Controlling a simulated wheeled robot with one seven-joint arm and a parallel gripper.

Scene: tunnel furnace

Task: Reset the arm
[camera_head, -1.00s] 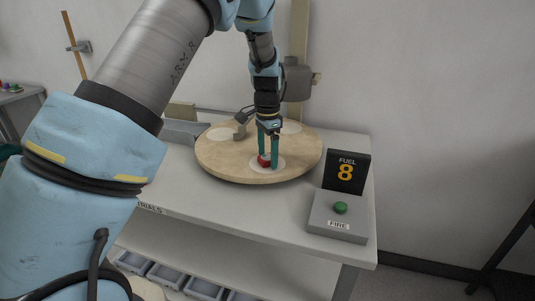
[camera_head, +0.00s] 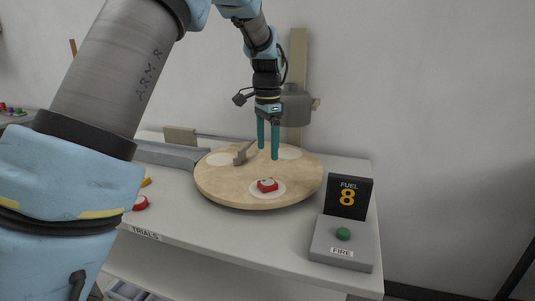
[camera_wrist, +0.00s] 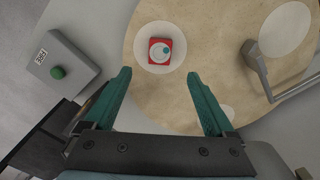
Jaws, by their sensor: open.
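My gripper (camera_head: 268,142) is open and empty, with its two teal fingers raised above the round wooden disc (camera_head: 215,183). In the wrist view my gripper (camera_wrist: 163,100) shows its fingers spread wide with nothing between them. A small red block (camera_head: 267,185) lies on a white circle near the front of the disc, apart from the fingers.
A grey lever-like piece (camera_head: 243,155) stands on the disc. A red piece (camera_head: 140,203) and a yellow piece (camera_head: 146,182) lie at left. A wooden post rises behind the disc.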

